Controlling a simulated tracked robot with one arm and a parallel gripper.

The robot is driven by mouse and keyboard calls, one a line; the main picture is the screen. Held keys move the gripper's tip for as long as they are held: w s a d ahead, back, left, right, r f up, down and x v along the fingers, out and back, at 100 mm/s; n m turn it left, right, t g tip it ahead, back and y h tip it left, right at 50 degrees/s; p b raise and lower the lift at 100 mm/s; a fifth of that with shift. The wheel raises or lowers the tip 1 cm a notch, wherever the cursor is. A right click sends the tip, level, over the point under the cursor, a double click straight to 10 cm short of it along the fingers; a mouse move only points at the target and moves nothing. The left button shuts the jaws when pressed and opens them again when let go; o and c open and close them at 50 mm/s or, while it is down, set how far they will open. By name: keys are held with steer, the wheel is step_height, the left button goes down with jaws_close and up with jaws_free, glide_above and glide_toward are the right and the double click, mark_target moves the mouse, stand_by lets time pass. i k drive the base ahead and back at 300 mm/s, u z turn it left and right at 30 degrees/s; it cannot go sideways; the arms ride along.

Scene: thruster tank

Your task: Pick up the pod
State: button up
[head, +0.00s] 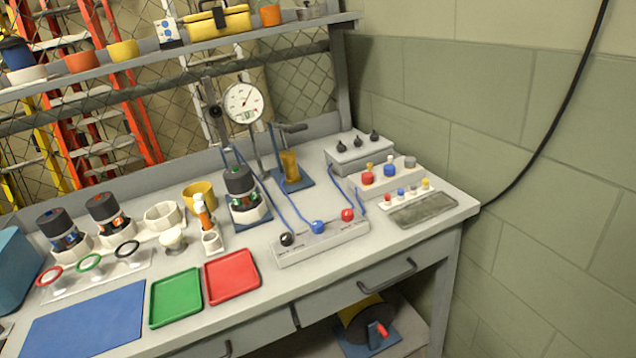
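No label marks the pod, and I cannot tell for sure which thing it is. Three dark-capped clear cylinders look like pods. One (63,232) and another (106,210) stand upright in white holders at the left of the bench. The third (240,182) stands in a white holder on a blue base near the middle, beside the dial gauge (243,103). An empty white holder (163,216) sits between the second and third cylinders. My gripper is not in view.
The grey bench (400,240) carries a blue mat (85,320), a green tray (176,297), a red tray (232,276) and a terminal block (320,240) with blue cables. A shelf (150,52) hangs above.

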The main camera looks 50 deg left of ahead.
mark_target(249, 200)
steer(key=u, duration=0.15)
steer(key=i, duration=1.25)
steer(key=u, duration=1.1)
steer(key=i, duration=0.65)
steer(key=u, duration=0.4)
steer(key=k, duration=0.85)
steer(key=u, duration=0.2)
steer(key=i, duration=0.85)
steer(key=z, duration=0.1)
